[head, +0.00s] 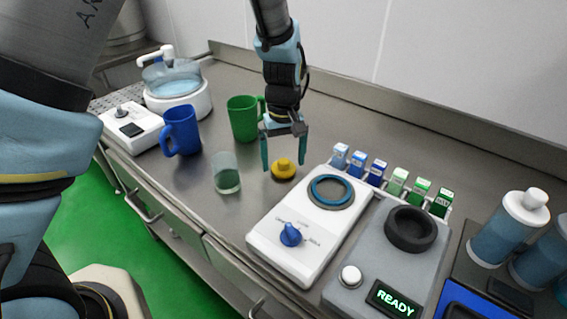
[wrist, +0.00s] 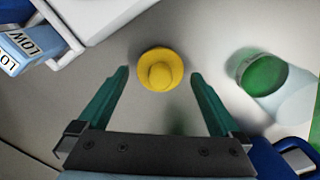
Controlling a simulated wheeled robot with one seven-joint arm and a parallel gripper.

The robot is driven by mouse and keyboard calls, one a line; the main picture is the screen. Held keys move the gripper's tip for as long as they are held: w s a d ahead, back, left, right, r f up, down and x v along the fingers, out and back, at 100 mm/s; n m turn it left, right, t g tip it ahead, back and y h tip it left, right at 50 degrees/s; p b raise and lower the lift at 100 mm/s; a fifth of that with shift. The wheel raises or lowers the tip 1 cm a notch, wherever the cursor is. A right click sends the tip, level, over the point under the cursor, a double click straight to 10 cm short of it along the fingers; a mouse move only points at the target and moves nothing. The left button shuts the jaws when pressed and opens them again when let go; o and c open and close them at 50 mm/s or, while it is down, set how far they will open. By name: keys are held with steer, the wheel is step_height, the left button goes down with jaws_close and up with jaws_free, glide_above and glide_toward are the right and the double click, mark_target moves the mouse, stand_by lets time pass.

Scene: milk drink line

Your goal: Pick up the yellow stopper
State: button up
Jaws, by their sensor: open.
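The yellow stopper (head: 284,169) is a round disc with a knob on top. It sits on the steel counter, between the glass and the white dial device. In the wrist view the stopper (wrist: 160,70) lies just beyond and between the fingertips, with a gap on each side. My gripper (head: 285,165) is open and empty, with its teal fingers pointing down above the stopper. The fingers also show in the wrist view (wrist: 160,75), spread wider than the stopper. Nothing hides the stopper in the wrist view.
A clear glass with green contents (head: 227,175) stands left of the stopper. A green mug (head: 243,119) and a blue mug (head: 181,130) stand behind and left. The white dial device (head: 275,262) is close on the right, with several small labelled cartons (head: 375,172) behind it.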

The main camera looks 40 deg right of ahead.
steer(key=shift+f, duration=0.75)
steer(key=shift+c, duration=0.4)
steer(key=c, duration=1.4)
